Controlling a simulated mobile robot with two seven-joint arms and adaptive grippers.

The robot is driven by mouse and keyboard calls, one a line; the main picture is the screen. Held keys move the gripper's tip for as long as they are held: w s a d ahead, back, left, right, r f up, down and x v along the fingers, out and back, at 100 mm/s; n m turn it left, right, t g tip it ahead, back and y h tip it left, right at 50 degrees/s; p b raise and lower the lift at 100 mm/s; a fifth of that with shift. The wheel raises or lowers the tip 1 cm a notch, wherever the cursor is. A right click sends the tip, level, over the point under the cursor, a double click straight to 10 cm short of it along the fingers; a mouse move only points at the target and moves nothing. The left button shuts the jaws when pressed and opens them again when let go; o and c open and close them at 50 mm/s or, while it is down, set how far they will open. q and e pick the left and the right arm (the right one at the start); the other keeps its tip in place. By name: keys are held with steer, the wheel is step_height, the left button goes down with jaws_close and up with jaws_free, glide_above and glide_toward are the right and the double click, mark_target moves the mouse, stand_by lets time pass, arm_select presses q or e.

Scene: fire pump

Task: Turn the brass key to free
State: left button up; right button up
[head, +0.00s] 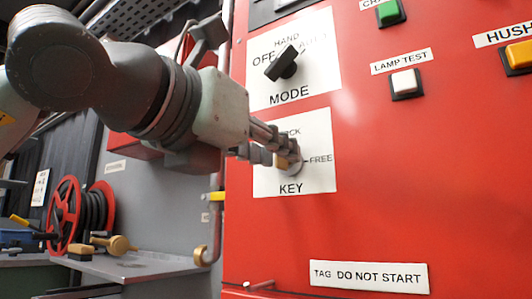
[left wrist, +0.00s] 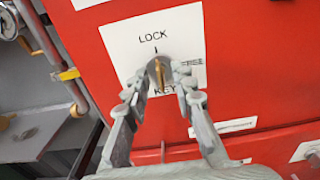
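The brass key (left wrist: 157,72) sits in a round grey lock on a white plate (left wrist: 115,42) marked LOCK, FREE and KEY. In the left wrist view its narrow edge stands nearly upright, roughly in line with the LOCK mark and not toward FREE at the right. My left gripper (left wrist: 160,80) is at the lock, one finger on each side of the key, with gaps showing between the fingertips and the key. In the head view the fingers (head: 284,156) cover much of the lock, and only a bit of brass shows. My right gripper is in neither view.
The red panel (head: 400,190) carries the MODE knob (head: 283,64) just above the key plate. A white lamp test button (head: 405,83), a green button (head: 390,12) and a yellow button (head: 519,54) are to the right. A DO NOT START tag (head: 369,276) is below.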

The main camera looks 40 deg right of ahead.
arm_select(q)
steer(key=shift+w+d, duration=0.15)
steer(key=shift+d, duration=0.25)
jaws_close()
